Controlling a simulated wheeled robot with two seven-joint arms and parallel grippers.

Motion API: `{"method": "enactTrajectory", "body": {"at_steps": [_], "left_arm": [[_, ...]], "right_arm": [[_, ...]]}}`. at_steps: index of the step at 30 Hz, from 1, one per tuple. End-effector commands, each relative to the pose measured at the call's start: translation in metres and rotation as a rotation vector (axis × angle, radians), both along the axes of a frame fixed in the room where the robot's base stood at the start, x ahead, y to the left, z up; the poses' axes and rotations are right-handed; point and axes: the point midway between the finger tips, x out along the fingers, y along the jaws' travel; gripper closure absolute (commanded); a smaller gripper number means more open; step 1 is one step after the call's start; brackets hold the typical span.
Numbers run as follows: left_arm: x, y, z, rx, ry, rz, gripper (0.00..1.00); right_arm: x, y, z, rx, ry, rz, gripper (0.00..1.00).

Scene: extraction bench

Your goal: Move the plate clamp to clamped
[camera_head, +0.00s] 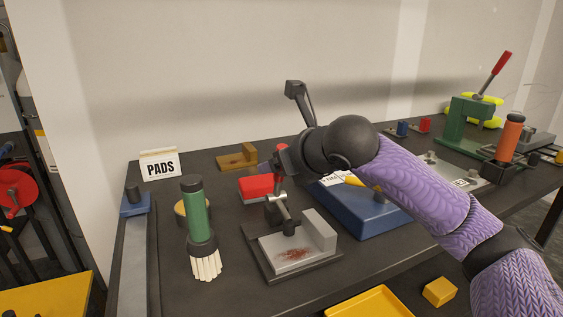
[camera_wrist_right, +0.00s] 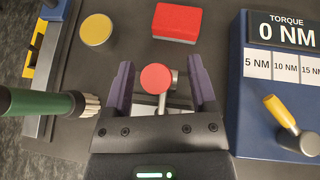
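The plate clamp (camera_head: 293,247) stands near the front of the bench, a dark base carrying a grey plate with a reddish-brown stain and a light block. Its metal lever (camera_head: 281,203) stands roughly upright and is partly hidden by my right gripper (camera_head: 279,163). In the right wrist view the lever's round red knob (camera_wrist_right: 157,77) sits between the two purple fingers of my right gripper (camera_wrist_right: 161,88). The fingers are apart, with gaps visible on both sides of the knob. My left gripper is not in view.
A green-handled brush (camera_head: 195,218) stands left of the clamp. A red block (camera_head: 256,187) lies behind it, and a blue torque box (camera_head: 365,213) stands at its right. A yellow tray (camera_head: 369,303) and yellow block (camera_head: 439,292) are in front. A green press (camera_head: 463,123) stands far right.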

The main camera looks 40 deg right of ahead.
Motion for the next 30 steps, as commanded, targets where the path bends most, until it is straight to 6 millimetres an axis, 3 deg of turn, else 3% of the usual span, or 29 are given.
{"method": "enactTrajectory", "body": {"at_steps": [8, 14, 21, 30], "left_arm": [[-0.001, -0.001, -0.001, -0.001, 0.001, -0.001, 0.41], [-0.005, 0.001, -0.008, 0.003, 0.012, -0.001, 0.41], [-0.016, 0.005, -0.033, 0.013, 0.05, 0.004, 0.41], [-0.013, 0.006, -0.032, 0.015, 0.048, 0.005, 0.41]], "right_arm": [[-0.005, 0.0, 0.002, -0.001, 0.001, -0.002, 0.27], [-0.041, 0.002, 0.02, -0.008, 0.002, -0.002, 0.27], [-0.079, 0.005, 0.041, -0.003, 0.002, -0.003, 0.27], [-0.086, 0.006, 0.049, 0.0, 0.001, 0.0, 0.27]]}}
